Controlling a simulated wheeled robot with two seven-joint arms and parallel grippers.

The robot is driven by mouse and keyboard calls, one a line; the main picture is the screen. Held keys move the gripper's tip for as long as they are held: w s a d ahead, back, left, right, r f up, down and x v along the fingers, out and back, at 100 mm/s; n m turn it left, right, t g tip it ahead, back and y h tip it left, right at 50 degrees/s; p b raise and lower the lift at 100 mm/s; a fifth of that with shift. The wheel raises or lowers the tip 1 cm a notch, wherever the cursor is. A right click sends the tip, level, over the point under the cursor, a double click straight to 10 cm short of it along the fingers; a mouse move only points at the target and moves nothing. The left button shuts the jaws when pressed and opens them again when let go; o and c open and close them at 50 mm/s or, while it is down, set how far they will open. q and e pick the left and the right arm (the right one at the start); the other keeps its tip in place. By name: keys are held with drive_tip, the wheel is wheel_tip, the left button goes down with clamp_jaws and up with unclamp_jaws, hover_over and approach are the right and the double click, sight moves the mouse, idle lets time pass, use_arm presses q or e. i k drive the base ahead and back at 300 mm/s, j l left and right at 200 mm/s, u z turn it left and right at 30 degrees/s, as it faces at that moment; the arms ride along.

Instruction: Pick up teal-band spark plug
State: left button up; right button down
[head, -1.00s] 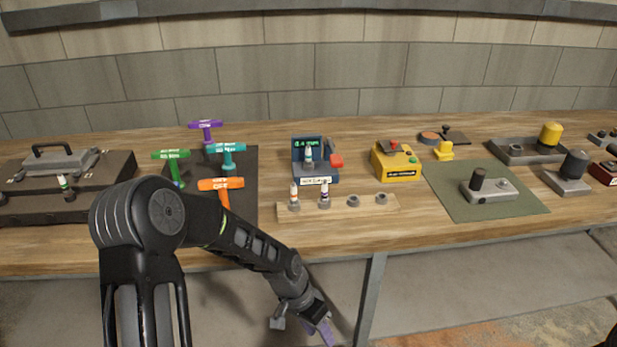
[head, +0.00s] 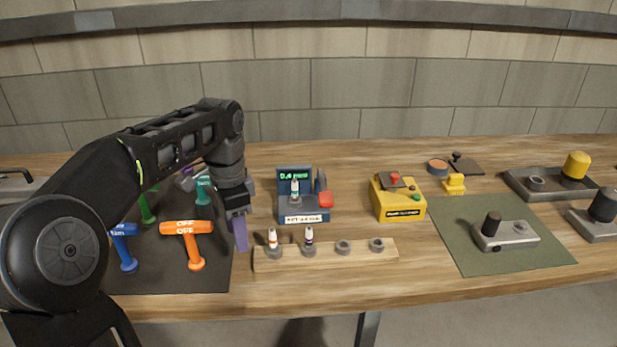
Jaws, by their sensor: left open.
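A white spark plug (head: 295,190) stands upright in the blue tester (head: 303,215) with the green display; its band looks teal, though it is small. Two more white plugs stand in the wooden rack (head: 325,260): one with an orange-red band (head: 273,238) at the left, one with a purple band (head: 308,235) beside it. My left gripper (head: 239,236) is open and empty, fingers pointing down, left of the rack and tester and apart from the plugs. My right gripper is out of view.
T-handled tools, including an orange one (head: 187,240) and a blue one (head: 124,245), stand on the dark mat below my left arm. A yellow box (head: 397,197) stands right of the tester. Two rack sockets at the right are empty. Bare wood lies between rack and green mat (head: 545,245).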

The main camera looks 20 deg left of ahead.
sight(295, 195)
drive_tip(key=i, duration=0.9)
